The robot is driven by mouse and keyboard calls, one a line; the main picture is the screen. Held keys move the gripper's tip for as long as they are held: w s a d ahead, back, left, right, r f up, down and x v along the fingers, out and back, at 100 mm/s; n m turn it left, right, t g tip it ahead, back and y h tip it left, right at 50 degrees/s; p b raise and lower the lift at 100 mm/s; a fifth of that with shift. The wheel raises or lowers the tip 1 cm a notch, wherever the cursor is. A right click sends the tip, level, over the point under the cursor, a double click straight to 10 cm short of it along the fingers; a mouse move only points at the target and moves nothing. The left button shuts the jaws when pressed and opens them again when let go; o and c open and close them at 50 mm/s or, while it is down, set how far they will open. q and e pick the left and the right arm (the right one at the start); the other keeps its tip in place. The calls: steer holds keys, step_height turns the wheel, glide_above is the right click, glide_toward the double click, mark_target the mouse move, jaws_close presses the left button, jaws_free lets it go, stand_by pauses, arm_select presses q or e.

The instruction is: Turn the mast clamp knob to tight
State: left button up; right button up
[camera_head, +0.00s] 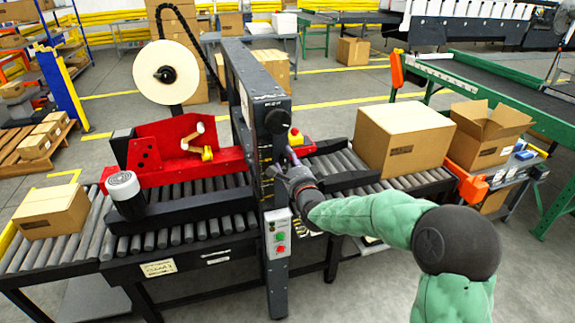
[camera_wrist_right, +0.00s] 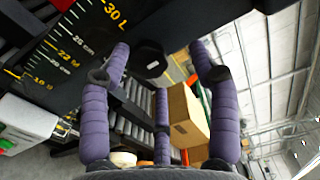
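The mast (camera_head: 262,100) is a dark upright post on the conveyor machine, with a yellow size scale that shows in the right wrist view (camera_wrist_right: 65,50). A black knob (camera_wrist_right: 150,62) on the mast, apparently the clamp knob, lies between the purple fingertips of my right gripper (camera_wrist_right: 158,52). The fingers are spread apart, and I see no clear contact. In the head view my right gripper (camera_head: 291,160) is at the mast's right side, below a round black part (camera_head: 277,122), and appears to hide the clamp knob. My left gripper is out of view.
A control box with green and red buttons (camera_head: 278,236) sits below my right gripper. A closed carton (camera_head: 402,140) stands on the rollers to the right, a smaller carton (camera_head: 52,211) at the left. A white tape reel (camera_head: 166,73) rises behind the red tape head (camera_head: 180,145).

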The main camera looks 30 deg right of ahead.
steer(key=shift+a+f, duration=0.25)
steer(key=v, duration=1.2)
stand_by(0.5)
steer(key=a+f+n+g+y, duration=0.2)
steer(key=a+f+n+g, duration=0.15)
steer(key=f, duration=0.55)
steer(key=a+f+n+g+y, duration=0.15)
steer(key=a+f, duration=0.25)
steer(key=f, duration=0.5)
steer(key=a+f+n+g+y, duration=0.2)
steer(key=a+f+n+g, duration=0.15)
steer(key=f, duration=0.65)
steer(key=s+a+f+n+g+y, duration=0.1)
steer(key=s+a+f+n+g, duration=0.3)
steer(key=s+a+f, duration=0.3)
steer(key=s+a+f+n+g+y, duration=0.2)
steer(key=s+a+f+n+g, duration=0.2)
steer(key=s+f, duration=1)
steer(key=a+n, duration=0.2)
steer(key=a, duration=0.2)
steer(key=shift+s+g, duration=0.35)
